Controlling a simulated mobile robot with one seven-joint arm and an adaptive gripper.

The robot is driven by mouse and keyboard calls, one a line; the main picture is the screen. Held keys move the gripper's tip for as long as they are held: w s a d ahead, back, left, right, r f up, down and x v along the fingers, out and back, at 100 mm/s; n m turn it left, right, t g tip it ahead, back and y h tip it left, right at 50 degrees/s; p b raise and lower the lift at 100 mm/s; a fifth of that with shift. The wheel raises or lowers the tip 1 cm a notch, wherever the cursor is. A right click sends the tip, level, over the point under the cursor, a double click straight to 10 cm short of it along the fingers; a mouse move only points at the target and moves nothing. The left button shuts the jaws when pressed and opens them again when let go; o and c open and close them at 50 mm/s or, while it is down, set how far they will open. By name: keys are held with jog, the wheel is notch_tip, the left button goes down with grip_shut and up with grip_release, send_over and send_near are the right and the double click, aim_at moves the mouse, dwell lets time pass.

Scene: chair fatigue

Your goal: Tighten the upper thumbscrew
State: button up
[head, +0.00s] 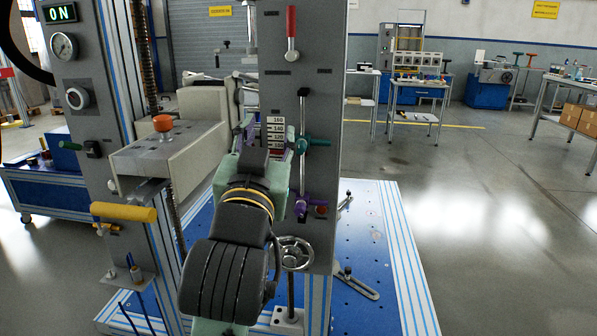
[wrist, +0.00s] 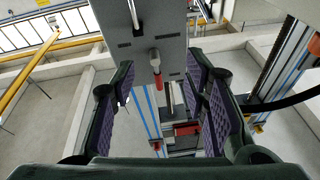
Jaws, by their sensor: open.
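In the head view, a teal thumbscrew (head: 313,142) sits on the grey upright panel, the higher of two coloured knobs. A purple knob (head: 300,205) is lower on the same panel. My gripper (head: 268,138) is in front of the panel, left of the teal thumbscrew and apart from it as far as I can tell. In the wrist view, my gripper (wrist: 160,85) has its two purple-padded fingers spread apart with nothing held. A red-handled lever (wrist: 156,66) shows in the gap beyond them. I cannot make out the teal thumbscrew in the wrist view.
A numbered scale (head: 277,132) is on the panel behind my fingers. A handwheel (head: 293,253) is below. A grey block with an orange knob (head: 162,123) stands left.

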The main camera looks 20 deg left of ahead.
jog(key=m+g+h, duration=0.2)
send_near(299, 150)
jog(key=s, duration=0.2)
jog(key=p+x, duration=0.6)
jog(key=x, duration=0.1)
jog(key=p+x, duration=0.3)
jog(key=x, duration=0.1)
jog(key=shift+w+d+p, duration=0.1)
jog(key=shift+d+p, duration=0.2)
grip_shut()
